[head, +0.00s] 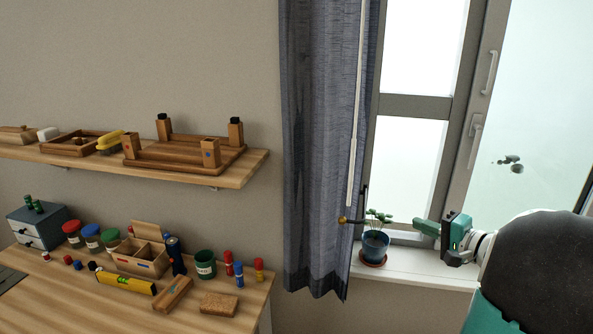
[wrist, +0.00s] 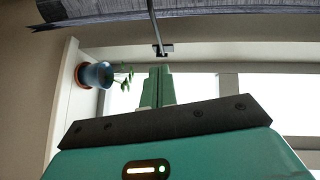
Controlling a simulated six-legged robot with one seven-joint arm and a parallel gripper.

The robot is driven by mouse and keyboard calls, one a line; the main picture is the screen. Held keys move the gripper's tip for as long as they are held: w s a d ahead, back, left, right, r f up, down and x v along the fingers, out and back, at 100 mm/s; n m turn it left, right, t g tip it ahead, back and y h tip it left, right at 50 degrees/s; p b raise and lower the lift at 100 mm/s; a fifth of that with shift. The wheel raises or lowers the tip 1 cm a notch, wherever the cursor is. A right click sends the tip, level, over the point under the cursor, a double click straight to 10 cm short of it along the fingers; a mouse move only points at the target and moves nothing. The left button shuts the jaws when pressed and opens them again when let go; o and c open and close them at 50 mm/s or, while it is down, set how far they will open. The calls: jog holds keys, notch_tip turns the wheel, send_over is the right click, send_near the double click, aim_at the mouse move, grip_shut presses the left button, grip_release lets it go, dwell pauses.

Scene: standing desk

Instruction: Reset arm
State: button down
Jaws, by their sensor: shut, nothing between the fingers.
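My gripper (head: 422,226) is on the right side of the head view, in front of the window and above the sill. It points left toward a small potted plant. In the wrist view its two green fingers (wrist: 158,74) are together, with nothing between them. The plant in a blue pot (head: 375,246) stands upright on the sill, left of my gripper and apart from it. It also shows at the left of the wrist view (wrist: 97,75).
A grey curtain (head: 318,150) hangs left of the window (head: 407,160). A wooden shelf (head: 255,166) holds wooden pieces. Below it, a desk (head: 235,312) carries jars, a wooden box (head: 140,257), a yellow level (head: 125,284) and a green cup (head: 205,265).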

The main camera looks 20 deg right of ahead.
jog(key=s+a+n+g+y, duration=0.25)
jog(key=a+n+g, duration=0.45)
jog(key=a, duration=1.8)
jog(key=s+a+f+n+g+h, duration=0.2)
jog(key=s+a+n+h, duration=0.4)
jog(key=s+a, duration=0.4)
jog(key=shift+s+g+h, duration=0.35)
jog(key=shift+s+g, duration=0.25)
jog(key=shift+s, duration=0.45)
jog(key=shift+d, duration=0.1)
